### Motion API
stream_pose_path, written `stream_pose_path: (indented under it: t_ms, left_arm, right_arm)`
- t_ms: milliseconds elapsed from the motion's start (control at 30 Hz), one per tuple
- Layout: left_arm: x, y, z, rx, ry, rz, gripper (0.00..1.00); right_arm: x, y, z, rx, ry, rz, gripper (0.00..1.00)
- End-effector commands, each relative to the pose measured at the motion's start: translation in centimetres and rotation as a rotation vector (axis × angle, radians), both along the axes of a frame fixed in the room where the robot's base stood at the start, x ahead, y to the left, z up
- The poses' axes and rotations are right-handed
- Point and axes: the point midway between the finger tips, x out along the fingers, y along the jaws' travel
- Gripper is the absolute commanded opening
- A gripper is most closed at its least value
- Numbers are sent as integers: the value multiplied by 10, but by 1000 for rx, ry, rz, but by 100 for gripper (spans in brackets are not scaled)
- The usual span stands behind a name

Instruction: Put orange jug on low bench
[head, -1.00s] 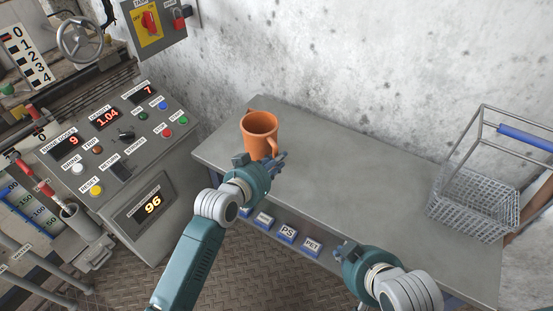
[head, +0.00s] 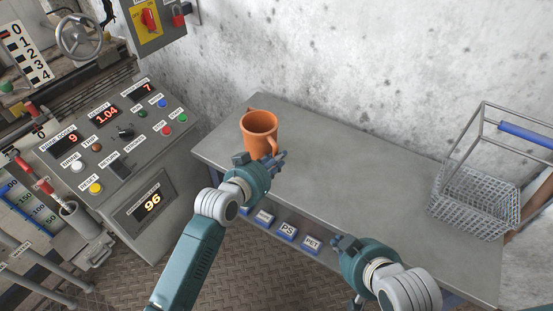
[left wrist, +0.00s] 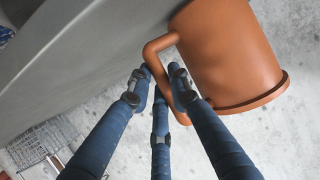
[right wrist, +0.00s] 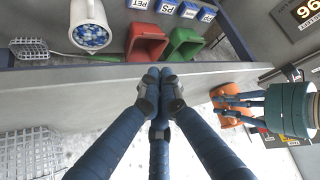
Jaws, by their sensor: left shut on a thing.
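The orange jug (head: 258,132) is upright over the left end of the grey low bench (head: 345,172). Its base appears to be at the bench top, but I cannot tell for sure whether it touches. My left gripper (head: 275,162) is shut on the jug's handle, on the near side. The left wrist view shows the fingers (left wrist: 160,88) around the handle, beside the jug's body (left wrist: 228,55). My right gripper (head: 340,242) is at the bench's front edge, away from the jug. Its fingertips (right wrist: 159,82) are together and empty in the right wrist view.
A wire basket (head: 475,200) stands at the bench's right end. A control panel (head: 120,140) stands left of the bench. Labelled bins, one red (right wrist: 147,42) and one green (right wrist: 183,46), are below the bench top. The bench's middle is clear.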

Motion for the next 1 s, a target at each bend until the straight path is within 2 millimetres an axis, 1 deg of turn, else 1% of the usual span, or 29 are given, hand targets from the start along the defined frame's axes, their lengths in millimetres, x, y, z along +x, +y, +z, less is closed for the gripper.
stream_pose_path:
  t_ms: [833, 867, 900, 967, 1000]
  left_arm:
    - [0, 0, -6, -1, -1, 0, 0]
    - [0, 0, -6, 0, -1, 0, 21]
    - [0, 0, -5, -1, -1, 0, 28]
    - [0, 0, -5, -1, -1, 0, 40]
    - [0, 0, -5, -1, -1, 0, 41]
  right_arm:
    - [17, 5, 11, 14, -74, 4, 0]
    - [18, 5, 12, 16, -77, 5, 0]
    - [18, 5, 13, 16, -79, 5, 0]
    - [18, 5, 12, 15, -78, 6, 0]
    - [18, 5, 12, 16, -78, 5, 0]
